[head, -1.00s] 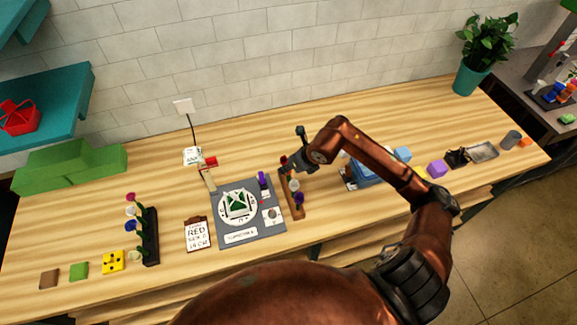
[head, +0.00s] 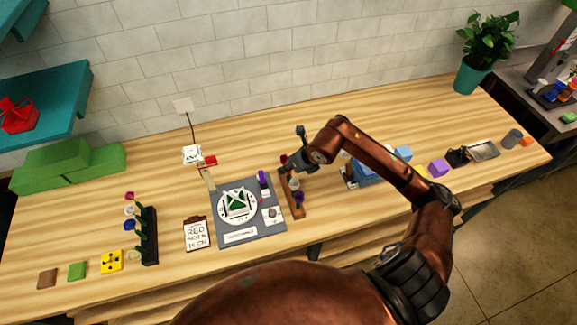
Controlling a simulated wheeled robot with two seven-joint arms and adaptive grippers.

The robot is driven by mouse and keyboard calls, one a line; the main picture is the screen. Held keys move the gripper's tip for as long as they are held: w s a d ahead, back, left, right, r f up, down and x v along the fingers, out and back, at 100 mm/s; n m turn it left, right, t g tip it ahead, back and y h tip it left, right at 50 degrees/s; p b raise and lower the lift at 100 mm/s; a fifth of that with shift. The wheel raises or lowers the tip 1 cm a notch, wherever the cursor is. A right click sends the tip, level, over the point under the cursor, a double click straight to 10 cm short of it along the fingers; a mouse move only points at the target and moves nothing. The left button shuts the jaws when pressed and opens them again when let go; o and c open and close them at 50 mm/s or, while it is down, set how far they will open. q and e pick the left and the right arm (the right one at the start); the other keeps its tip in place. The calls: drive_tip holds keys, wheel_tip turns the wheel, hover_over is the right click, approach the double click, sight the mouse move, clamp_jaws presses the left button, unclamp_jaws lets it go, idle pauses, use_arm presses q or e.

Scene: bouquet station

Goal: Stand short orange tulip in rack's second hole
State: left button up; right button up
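My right gripper (head: 290,166) is over the far end of a narrow brown wooden rack (head: 297,209), right of the grey mat. Its fingertips are too small and covered to tell whether they are open or shut. A dark red bloom (head: 284,159) shows right at the fingers; I cannot tell whether it is held. A white bloom (head: 294,184) and a purple bloom (head: 299,197) stand along the wooden rack. I cannot make out a short orange tulip, and the rack's holes are too small to see. My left gripper is not in view.
A grey mat (head: 225,197) carries a round white plate with a green piece. A black stand (head: 149,250) with red, white and blue flowers is at left. A clipboard (head: 196,234) lies between. A blue box (head: 371,174) stands to the right.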

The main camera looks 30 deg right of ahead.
drive_tip(key=shift+f+b, duration=0.3)
drive_tip(key=shift+b, duration=0.15)
idle(0.4)
idle(0.7)
drive_tip(key=o, duration=0.8)
drive_tip(key=shift+r, duration=0.15)
drive_tip(key=p+v, duration=0.2)
drive_tip(key=v, duration=0.4)
drive_tip(key=shift+s+r+p, duration=0.1)
drive_tip(key=shift+p, duration=0.25)
idle(0.9)
drive_tip(key=shift+o, duration=0.2)
drive_tip(key=o, duration=0.5)
